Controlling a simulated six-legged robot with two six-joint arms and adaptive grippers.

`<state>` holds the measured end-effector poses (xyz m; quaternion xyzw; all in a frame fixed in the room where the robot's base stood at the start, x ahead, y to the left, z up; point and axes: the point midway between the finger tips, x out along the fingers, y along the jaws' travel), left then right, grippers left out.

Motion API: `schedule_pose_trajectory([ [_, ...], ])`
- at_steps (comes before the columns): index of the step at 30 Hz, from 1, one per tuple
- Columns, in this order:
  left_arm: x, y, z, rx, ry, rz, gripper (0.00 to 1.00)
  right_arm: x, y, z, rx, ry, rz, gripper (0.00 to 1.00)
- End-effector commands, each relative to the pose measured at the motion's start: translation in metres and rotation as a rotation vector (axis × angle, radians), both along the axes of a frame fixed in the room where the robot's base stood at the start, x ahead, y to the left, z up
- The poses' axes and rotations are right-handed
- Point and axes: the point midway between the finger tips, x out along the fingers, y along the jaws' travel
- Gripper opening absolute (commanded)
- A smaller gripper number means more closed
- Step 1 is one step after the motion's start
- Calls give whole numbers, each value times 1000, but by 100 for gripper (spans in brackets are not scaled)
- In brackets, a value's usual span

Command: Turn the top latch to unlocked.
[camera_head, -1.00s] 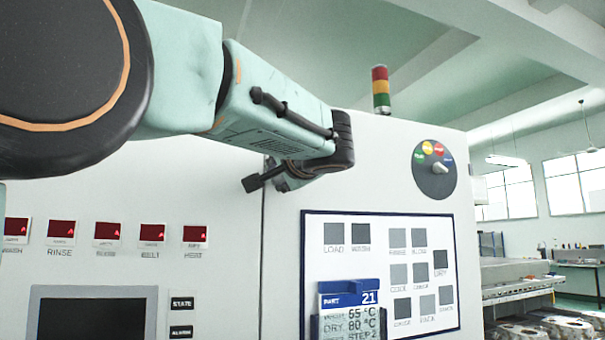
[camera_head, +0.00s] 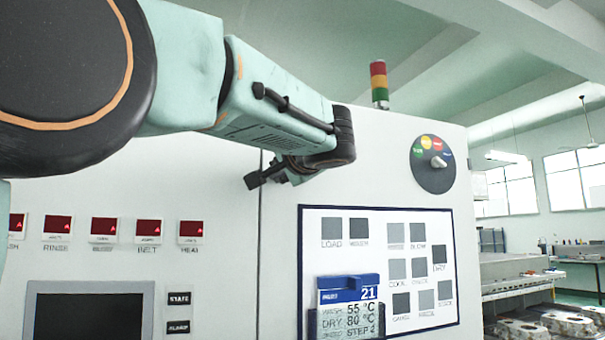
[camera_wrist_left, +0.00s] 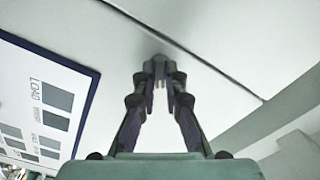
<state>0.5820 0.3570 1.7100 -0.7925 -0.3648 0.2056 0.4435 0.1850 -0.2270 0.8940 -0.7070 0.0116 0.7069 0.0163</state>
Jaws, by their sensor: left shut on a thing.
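My left gripper (camera_head: 272,173) is at the white cabinet's front, by the vertical door seam, partly hidden behind my wrist in the head view. In the left wrist view its two dark fingers (camera_wrist_left: 160,72) converge and are shut on a small dark piece, the top latch (camera_wrist_left: 159,60), close to the seam. The fingers and my wrist hide most of the latch, so I cannot tell its angle. My right gripper is not in view.
The white cabinet carries a framed button panel (camera_head: 433,290), a blue-and-white part card (camera_head: 349,292) and a round selector dial (camera_head: 433,164). A dark screen (camera_head: 88,312) is lower left. A signal light (camera_head: 379,84) stands on top.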

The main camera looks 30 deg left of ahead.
Motion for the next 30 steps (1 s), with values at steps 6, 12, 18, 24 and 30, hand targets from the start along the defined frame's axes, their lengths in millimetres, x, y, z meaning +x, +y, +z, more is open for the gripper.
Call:
schedule_pose_trajectory([
  [6,0,0,-4,-66,-84,-1,0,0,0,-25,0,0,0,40],
  [12,0,0,-5,-172,-210,-1,0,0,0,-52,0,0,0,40],
  [18,0,0,-5,-296,-354,-1,0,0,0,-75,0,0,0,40],
  [24,0,0,-4,-418,-494,0,0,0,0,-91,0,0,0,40],
  [30,0,0,-2,-522,-615,0,0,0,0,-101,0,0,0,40],
])
